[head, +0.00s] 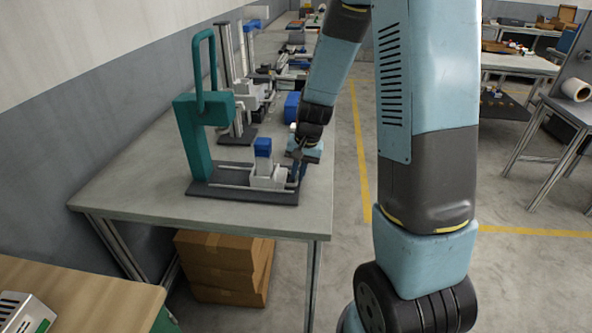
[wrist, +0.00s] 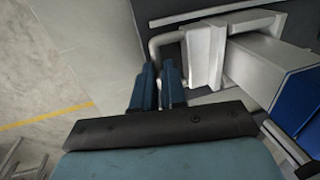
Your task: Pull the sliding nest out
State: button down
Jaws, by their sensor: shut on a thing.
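The sliding nest (head: 267,178) is a pale block on rails on the dark base plate (head: 225,192) of a teal press. It stands near the plate's right end, to the right of the press's teal frame (head: 188,130). In the wrist view the nest (wrist: 205,58) has a bent grey bar handle (wrist: 158,42) on its left side. My gripper (wrist: 159,68) is shut on this handle, with its blue fingers on either side of it. In the head view my gripper (head: 298,168) is at the nest's right side, partly hidden by my arm.
A blue-topped part (head: 263,147) rises from the nest. The table (head: 140,180) is clear at the front left. More fixtures and a blue bin (head: 291,106) stand further back. Open floor lies right of the table, and cardboard boxes (head: 222,265) are below it.

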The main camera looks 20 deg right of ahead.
jog(key=shift+w+d+r, duration=0.1)
jog(key=shift+w+d, duration=0.1)
jog(key=shift+d, duration=0.05)
jog(key=c, duration=1.2)
grip_release()
jog(key=r, duration=0.4)
jog(key=d+r, duration=0.1)
jog(key=r, duration=0.4)
jog(key=s+d+r, duration=0.1)
jog(key=r, duration=0.3)
jog(key=shift+d+r, duration=0.15)
jog(key=s+r+n+t, duration=0.1)
jog(key=s+r, duration=0.3)
jog(key=s, duration=0.3)
jog(key=s+d+r+n+t+h, duration=0.1)
jog(key=s+r+n+t, duration=0.1)
jog(key=s+r, duration=0.3)
jog(key=s+r+n+t+h, duration=0.1)
jog(key=s+r, duration=0.3)
jog(key=s, duration=0.5)
jog(key=shift+s+d+r+t, duration=0.25)
jog(key=shift+s+d+t, duration=0.1)
jog(key=shift+t, duration=0.05)
